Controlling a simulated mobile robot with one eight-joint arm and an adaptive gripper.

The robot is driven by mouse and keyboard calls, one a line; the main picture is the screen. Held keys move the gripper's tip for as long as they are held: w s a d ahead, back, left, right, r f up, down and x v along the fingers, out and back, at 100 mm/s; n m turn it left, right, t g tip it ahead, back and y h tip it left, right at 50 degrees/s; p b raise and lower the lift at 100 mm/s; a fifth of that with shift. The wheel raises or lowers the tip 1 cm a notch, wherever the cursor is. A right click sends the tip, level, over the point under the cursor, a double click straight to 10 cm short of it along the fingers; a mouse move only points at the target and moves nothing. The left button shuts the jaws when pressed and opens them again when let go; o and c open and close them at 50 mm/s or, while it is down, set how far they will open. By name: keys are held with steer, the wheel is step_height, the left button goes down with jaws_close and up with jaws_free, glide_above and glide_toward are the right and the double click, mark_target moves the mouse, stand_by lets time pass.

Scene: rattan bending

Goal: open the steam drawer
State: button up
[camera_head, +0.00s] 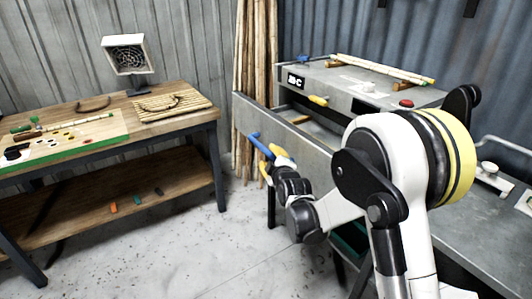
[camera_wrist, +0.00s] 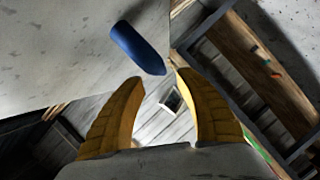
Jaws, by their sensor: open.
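The steam drawer (camera_head: 296,141) is a grey metal front at the left of the steam box (camera_head: 350,83). It stands out from the box, and an open gap with a wooden slat shows behind its top edge. Its blue bar handle (camera_head: 259,143) sticks out from the front. In the wrist view the handle (camera_wrist: 138,47) lies just past the tips of my yellow fingers. My gripper (camera_head: 270,158) is beside the handle in the head view. In the wrist view my gripper (camera_wrist: 158,76) is open, with nothing between its fingers. Contact with the handle cannot be told.
A wooden workbench (camera_head: 180,122) with a board, a woven mat and small pieces stands at the left. Rattan poles (camera_head: 255,50) lean on the wall behind the drawer. A red button (camera_head: 406,103) is on the box. The concrete floor (camera_head: 190,225) between bench and drawer is clear.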

steer(key=v, duration=0.5)
steer(key=shift+s+r, duration=0.1)
steer(key=shift+s, duration=0.05)
steer(key=s+d+r+m+g+h, duration=0.1)
steer(key=s+d+r+m+g, duration=0.1)
steer(key=s+d+r+m, duration=0.45)
steer(key=s+d+r+m+g+h, duration=0.15)
steer(key=s+d, duration=0.25)
steer(key=s, duration=0.5)
steer(key=s+d+f+m+g+h, duration=0.1)
steer(key=s+d+f+m+g, duration=0.1)
steer(key=s, duration=0.9)
steer(key=s+d+f+m+g, duration=0.2)
steer(key=s+d+m, duration=0.2)
steer(key=s, duration=0.7)
steer(key=shift+d+f+m+h, duration=0.15)
steer(key=shift+d+m+h, duration=0.2)
steer(key=shift+d, duration=0.5)
steer(key=shift+w, duration=0.1)
